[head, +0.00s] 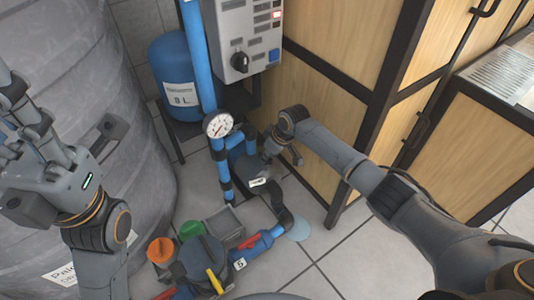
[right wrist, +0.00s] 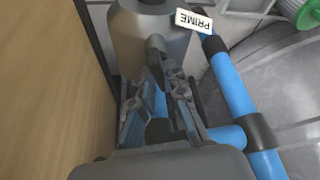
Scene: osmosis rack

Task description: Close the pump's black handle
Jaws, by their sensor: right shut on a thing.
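The pump (head: 243,168) is a dark grey body beside blue pipes, with a white PRIME label (head: 259,182). In the right wrist view its grey cylinder (right wrist: 133,32) and the label (right wrist: 194,21) are at the top. My right gripper (head: 270,153) reaches down at the pump. In the right wrist view, its fingers (right wrist: 166,82) are shut around the dark handle (right wrist: 156,45), whose upper end shows against the cylinder. The fingers hide the rest of the handle. My left gripper (head: 14,118) is raised at the left edge, its fingers spread, away from the pump.
A round gauge (head: 218,125) and blue pipes (head: 201,60) stand left of the pump. A control box (head: 244,40) and blue tank (head: 178,75) are behind. A wooden cabinet (head: 325,95) stands close on the right. Valves with colored caps (head: 205,255) lie in front.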

